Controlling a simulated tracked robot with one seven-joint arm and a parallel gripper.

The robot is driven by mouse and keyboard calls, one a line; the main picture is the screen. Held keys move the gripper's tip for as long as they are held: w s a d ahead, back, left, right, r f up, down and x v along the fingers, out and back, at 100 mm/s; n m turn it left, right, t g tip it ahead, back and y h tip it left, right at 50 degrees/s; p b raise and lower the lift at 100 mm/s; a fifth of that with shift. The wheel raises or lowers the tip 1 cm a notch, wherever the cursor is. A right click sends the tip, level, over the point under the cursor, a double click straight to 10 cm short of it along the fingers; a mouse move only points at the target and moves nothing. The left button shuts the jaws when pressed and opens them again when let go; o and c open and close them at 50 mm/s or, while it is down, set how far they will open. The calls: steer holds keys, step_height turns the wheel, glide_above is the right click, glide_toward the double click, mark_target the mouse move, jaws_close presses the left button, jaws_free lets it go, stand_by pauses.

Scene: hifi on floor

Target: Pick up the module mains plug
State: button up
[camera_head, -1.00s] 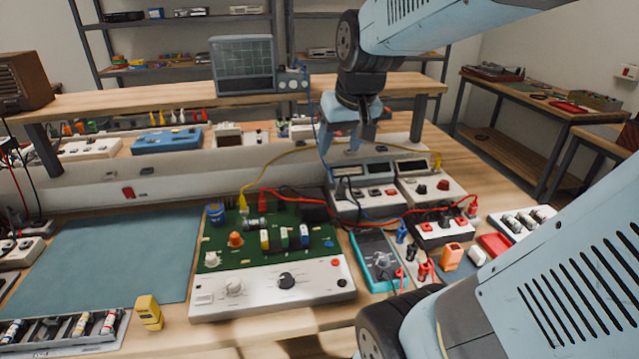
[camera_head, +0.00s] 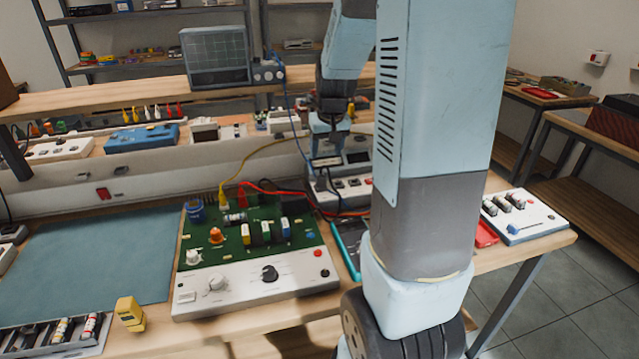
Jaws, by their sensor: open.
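My gripper (camera_head: 329,148) points down over the grey instrument unit (camera_head: 352,193) behind the green circuit board. Its fingers are apart, and I see nothing held between them. A small dark plug-like piece (camera_head: 321,182) with a dark cable sits at the left front of this unit, just below my gripper. I cannot tell whether it is the module mains plug. My arm covers the area to the right, including the small white socket box with black and red parts seen earlier.
The green board with its white control panel (camera_head: 255,290) stands in front. Red and yellow leads (camera_head: 265,150) cross near my gripper. The oscilloscope (camera_head: 216,57) stands on the raised shelf (camera_head: 120,88). The blue-green mat (camera_head: 90,260) is clear.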

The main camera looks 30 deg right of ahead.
mark_target(321, 176)
steer(key=x, duration=0.7)
steer(key=shift+w+x, duration=0.1)
steer(key=shift+x, duration=1.25)
steer(key=shift+w+x, duration=0.15)
steer(key=shift+x, duration=1.25)
steer(key=shift+a, duration=0.1)
steer(key=shift+c, duration=0.2)
